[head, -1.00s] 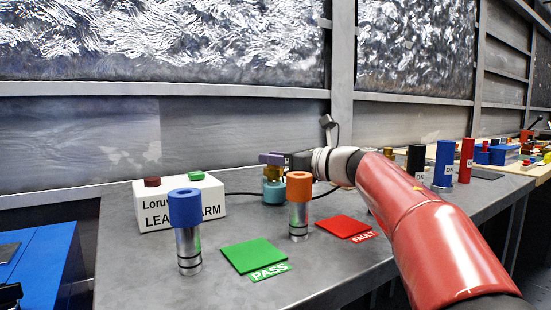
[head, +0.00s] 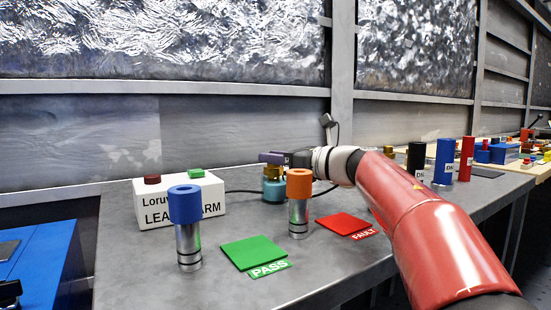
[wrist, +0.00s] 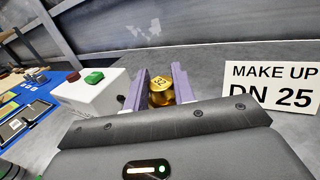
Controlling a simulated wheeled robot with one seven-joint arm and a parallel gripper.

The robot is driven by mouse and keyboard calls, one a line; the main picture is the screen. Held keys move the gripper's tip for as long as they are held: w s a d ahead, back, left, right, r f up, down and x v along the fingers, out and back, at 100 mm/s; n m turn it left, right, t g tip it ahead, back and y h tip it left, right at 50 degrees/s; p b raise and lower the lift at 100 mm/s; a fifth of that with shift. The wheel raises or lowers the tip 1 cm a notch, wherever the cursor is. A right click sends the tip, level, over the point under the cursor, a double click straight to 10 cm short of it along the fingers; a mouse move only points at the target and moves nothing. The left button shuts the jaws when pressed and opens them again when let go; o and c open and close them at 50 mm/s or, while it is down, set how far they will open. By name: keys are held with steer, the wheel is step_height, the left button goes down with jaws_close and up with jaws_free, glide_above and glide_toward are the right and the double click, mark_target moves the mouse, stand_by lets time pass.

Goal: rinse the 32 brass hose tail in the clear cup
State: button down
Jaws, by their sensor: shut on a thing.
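My gripper (head: 271,158) has purple fingers. In the wrist view the fingers (wrist: 160,86) are closed on the brass hose tail (wrist: 161,92), whose top face carries a mark that reads like 32. In the head view the brass hose tail (head: 274,172) hangs below the fingers, over a teal see-through cup (head: 274,191) on the bench. Its lower end meets or overlaps the cup's top in the picture; I cannot tell how deep it sits. The orange-capped cylinder stands close in front and to the right of the cup. The cup is not visible in the wrist view.
A white leak alarm box (head: 180,205) stands left of the cup. Blue-capped (head: 188,235) and orange-capped (head: 299,205) metal cylinders stand in front. Green PASS (head: 253,252) and red FAULT (head: 343,224) pads lie on the grey bench. Black, blue and red cylinders stand right, beyond my arm.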

steer(key=shift+r+p, duration=3)
steer(key=shift+r, duration=0.75)
steer(key=shift+f, duration=0.1)
